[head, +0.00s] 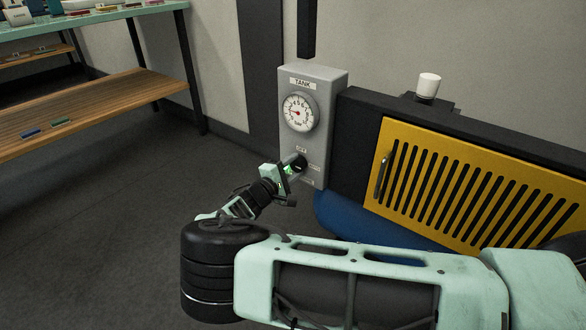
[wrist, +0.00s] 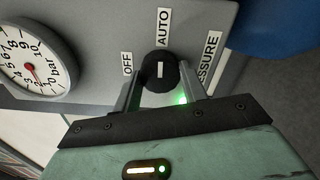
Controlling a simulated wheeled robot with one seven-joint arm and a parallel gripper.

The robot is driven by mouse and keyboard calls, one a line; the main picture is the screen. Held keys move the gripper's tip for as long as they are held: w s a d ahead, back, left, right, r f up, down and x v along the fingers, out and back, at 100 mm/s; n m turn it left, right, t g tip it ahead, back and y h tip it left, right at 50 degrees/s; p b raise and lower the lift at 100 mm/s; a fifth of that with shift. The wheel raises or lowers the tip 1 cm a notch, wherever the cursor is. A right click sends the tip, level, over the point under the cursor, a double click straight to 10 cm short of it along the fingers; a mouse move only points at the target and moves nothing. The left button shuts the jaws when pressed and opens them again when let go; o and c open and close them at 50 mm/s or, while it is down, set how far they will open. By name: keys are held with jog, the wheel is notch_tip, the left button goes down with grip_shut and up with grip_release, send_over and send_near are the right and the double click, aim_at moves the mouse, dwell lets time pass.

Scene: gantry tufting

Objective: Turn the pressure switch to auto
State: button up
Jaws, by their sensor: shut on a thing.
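The pressure switch is a round black knob (wrist: 160,74) with a short white mark on its face. In the wrist view the mark runs up and down the picture, in line with the AUTO label (wrist: 163,27) above the knob. The OFF label (wrist: 127,63) is left of the knob, and the PRESSURE label (wrist: 208,60) is to its right, partly hidden by a finger. My gripper (wrist: 161,92) is shut on the knob, one finger on each side. In the head view my gripper (head: 291,170) is at the lower front of the grey TANK box (head: 318,130).
A pressure gauge (head: 299,112) sits above the knob on the box. A yellow slotted panel (head: 470,185) in a dark housing is to the right, with a blue tank (head: 345,222) below. A shelf table (head: 100,105) stands at the left. The floor (head: 110,210) between is clear.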

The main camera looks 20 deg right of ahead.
jog(key=shift+f+m, duration=0.1)
jog(key=shift+m, duration=0.2)
dwell(0.4)
jog(key=o, duration=1)
jog(key=shift+s+a, duration=0.1)
jog(key=shift+a, duration=0.05)
jog(key=p+v, duration=0.2)
jog(key=v, duration=1.5)
